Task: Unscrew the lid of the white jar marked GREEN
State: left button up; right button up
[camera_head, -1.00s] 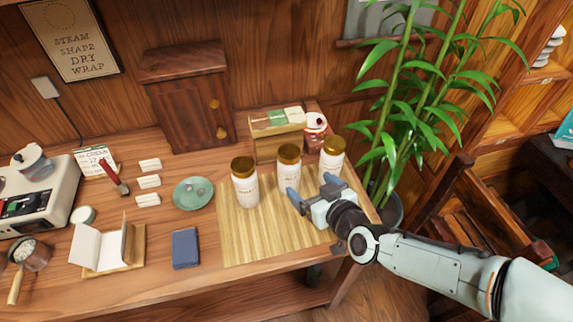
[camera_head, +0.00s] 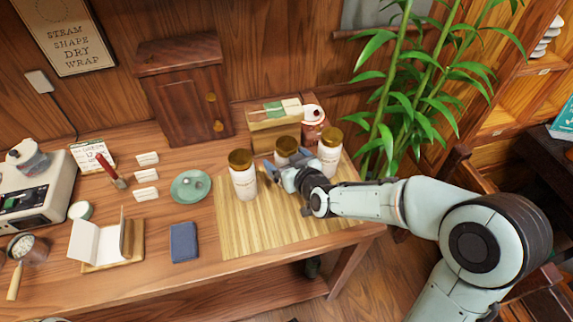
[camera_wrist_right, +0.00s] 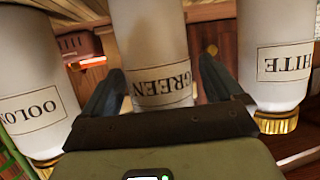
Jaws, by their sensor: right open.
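The white jar marked GREEN (camera_wrist_right: 155,45) stands between two similar jars. In the head view its gold lid (camera_head: 287,146) shows, and my right gripper hides most of its body. My right gripper (camera_head: 284,164) is open at the jar, with one finger on each side of it in the wrist view (camera_wrist_right: 161,70). I cannot tell whether the fingers touch it. In the inverted wrist view, the gripper's palm hides the GREEN lid. My left gripper is out of view.
The WHITE jar (camera_head: 244,181) stands left and the OOLONG jar (camera_head: 329,152) right, both close to my right gripper. A wooden box (camera_head: 270,141) and red-and-white canister (camera_head: 313,124) stand behind. The bamboo mat (camera_head: 250,235) is clear in front. A plant (camera_head: 400,85) rises at right.

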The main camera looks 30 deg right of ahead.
aim_at(287, 143)
jog(key=c, duration=1.3)
jog(key=shift+o, duration=0.2)
jog(key=shift+r, duration=0.1)
notch_tip(287, 143, up, 11)
jog(key=p, duration=0.5)
jog(key=shift+r, duration=0.1)
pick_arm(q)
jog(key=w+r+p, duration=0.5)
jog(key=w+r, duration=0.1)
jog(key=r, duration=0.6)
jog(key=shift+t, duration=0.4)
pick_arm(e)
notch_tip(287, 143, up, 9)
jog(key=o, duration=0.4)
jog(key=c, duration=0.7)
